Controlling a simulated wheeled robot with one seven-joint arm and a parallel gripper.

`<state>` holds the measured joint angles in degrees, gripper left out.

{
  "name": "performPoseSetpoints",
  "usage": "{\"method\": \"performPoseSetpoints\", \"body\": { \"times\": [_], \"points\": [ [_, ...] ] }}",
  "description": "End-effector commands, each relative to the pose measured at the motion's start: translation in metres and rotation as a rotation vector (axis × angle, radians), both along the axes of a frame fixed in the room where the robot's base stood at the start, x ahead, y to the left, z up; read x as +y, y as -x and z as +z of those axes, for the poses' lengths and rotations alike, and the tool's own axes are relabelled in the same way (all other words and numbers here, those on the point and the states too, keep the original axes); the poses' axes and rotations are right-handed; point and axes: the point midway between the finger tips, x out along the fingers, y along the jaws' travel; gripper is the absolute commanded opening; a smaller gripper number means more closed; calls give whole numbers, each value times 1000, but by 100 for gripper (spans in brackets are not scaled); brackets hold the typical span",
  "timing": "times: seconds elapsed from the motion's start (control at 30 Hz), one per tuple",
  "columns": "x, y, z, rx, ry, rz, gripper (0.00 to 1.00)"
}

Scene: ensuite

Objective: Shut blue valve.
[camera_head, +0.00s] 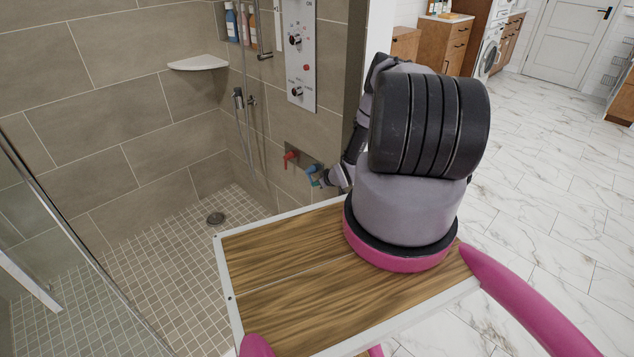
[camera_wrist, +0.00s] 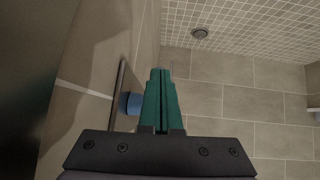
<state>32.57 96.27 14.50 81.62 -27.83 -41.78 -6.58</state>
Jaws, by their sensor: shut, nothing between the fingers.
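The blue valve (camera_head: 313,175) sits low on the shower wall, to the right of a red valve (camera_head: 290,158). My gripper (camera_head: 322,178) is right at the blue valve in the head view and partly covers it. In the wrist view, the blue valve (camera_wrist: 131,103) shows as a blue round part on a plate at the wall, just left of the green fingers. My gripper (camera_wrist: 160,72) has its fingers together with nothing between them. Whether the fingers touch the valve I cannot tell. The valve's handle direction is mostly hidden.
A shower panel (camera_head: 298,55) with knobs is above the valves. A hand shower (camera_head: 240,98) and hose hang to their left. A corner shelf (camera_head: 198,63) and bottles (camera_head: 240,22) are higher up. The tiled shower floor (camera_head: 180,262) is clear around the drain (camera_head: 215,219).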

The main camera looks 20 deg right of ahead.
Motion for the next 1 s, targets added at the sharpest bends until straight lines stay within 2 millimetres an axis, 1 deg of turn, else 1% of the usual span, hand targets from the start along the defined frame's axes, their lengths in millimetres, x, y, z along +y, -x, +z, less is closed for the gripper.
{"method": "performPoseSetpoints", "body": {
  "times": [0.1, 0.4, 0.7, 1.0],
  "points": [
    [2, -2, -8, 1, 0, 1, 0],
    [5, -11, -21, 1, 0, 1, 0],
    [6, -16, -29, 1, 0, 1, 0],
    [7, -17, -31, 1, 0, 1, 0]
  ]
}}
